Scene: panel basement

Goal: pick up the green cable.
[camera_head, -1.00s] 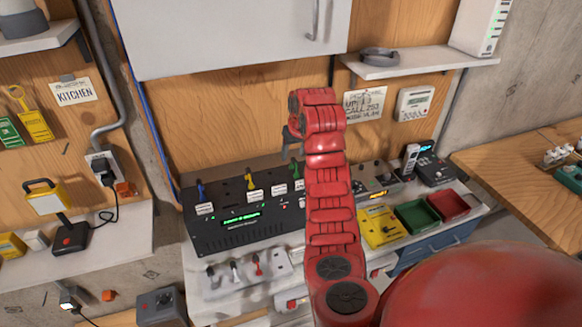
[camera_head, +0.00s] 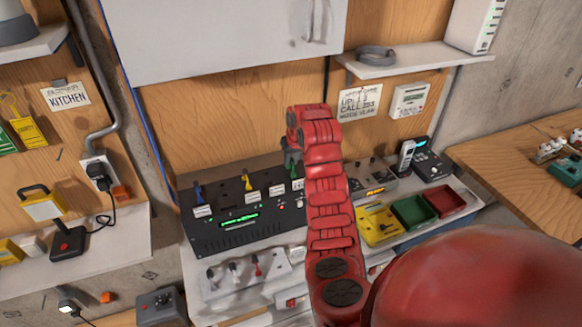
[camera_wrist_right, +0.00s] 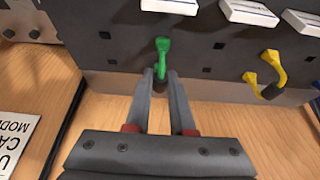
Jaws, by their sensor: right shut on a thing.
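The green cable (camera_wrist_right: 163,46) stands at the panel box, its green top showing just beyond my fingertips in the right wrist view. My right gripper (camera_wrist_right: 163,77) is shut on it, with the fingertips around its dark lower part. In the head view my right gripper (camera_head: 293,157) reaches down to the back of the black panel box (camera_head: 235,236) and mostly hides the cable. I cannot tell whether the cable is still seated in the box. My left gripper is not in view.
A blue cable (camera_head: 198,192) and a yellow cable (camera_head: 248,180) stand on the same box. Yellow, green (camera_head: 413,212) and red bins sit at right. A white cabinet (camera_head: 235,35) hangs above.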

